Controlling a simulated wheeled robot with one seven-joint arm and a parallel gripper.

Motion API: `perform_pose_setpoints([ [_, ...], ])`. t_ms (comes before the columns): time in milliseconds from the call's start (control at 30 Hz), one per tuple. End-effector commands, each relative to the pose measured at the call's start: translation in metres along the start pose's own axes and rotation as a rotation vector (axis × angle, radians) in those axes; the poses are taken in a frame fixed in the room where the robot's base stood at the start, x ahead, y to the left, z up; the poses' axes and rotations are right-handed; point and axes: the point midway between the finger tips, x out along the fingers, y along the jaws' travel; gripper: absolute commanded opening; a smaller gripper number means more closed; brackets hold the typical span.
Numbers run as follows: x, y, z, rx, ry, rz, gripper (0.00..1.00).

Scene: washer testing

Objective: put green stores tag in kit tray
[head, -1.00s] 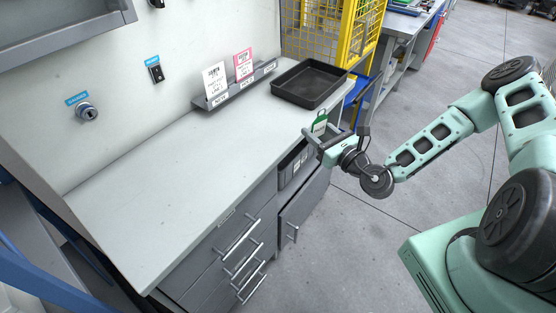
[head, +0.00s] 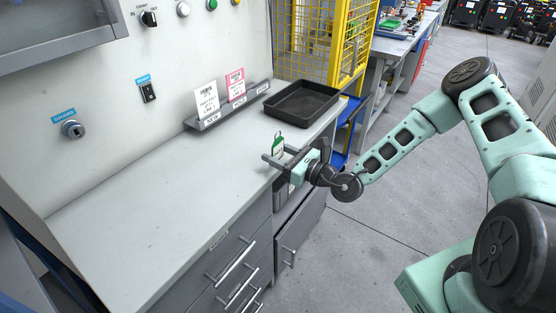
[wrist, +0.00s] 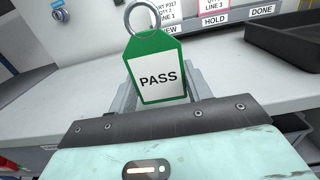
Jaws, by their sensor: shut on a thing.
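The green tag (wrist: 157,47) has a white label reading PASS and a metal ring at its top. In the head view the green tag (head: 278,146) stands upright in my gripper (head: 275,160), above the front edge of the counter. My gripper is shut on the tag; in the wrist view its fingers (wrist: 160,88) show behind and beside the tag's lower part. The black kit tray (head: 301,100) sits at the counter's far right end, beyond my gripper, and looks empty. Part of the tray (wrist: 288,38) shows at the upper right in the wrist view.
A grey card rack (head: 228,107) holding a white card (head: 207,101) and a pink-edged card (head: 236,86) stands against the back panel, left of the tray. A yellow mesh cage (head: 325,45) rises behind the tray. The counter's left and middle (head: 150,185) are clear.

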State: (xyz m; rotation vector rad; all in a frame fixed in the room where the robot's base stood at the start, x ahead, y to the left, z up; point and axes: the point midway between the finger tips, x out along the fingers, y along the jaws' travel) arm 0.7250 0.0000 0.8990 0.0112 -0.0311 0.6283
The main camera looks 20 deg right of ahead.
Motion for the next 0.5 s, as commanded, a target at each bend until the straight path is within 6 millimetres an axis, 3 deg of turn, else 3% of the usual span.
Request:
perform_pose_setpoints([
  [133,0.0,0.0,-0.018,0.001,-0.001,-0.001,0.28],
  [500,-0.001,0.0,-0.023,0.0,0.0,0.0,0.28],
])
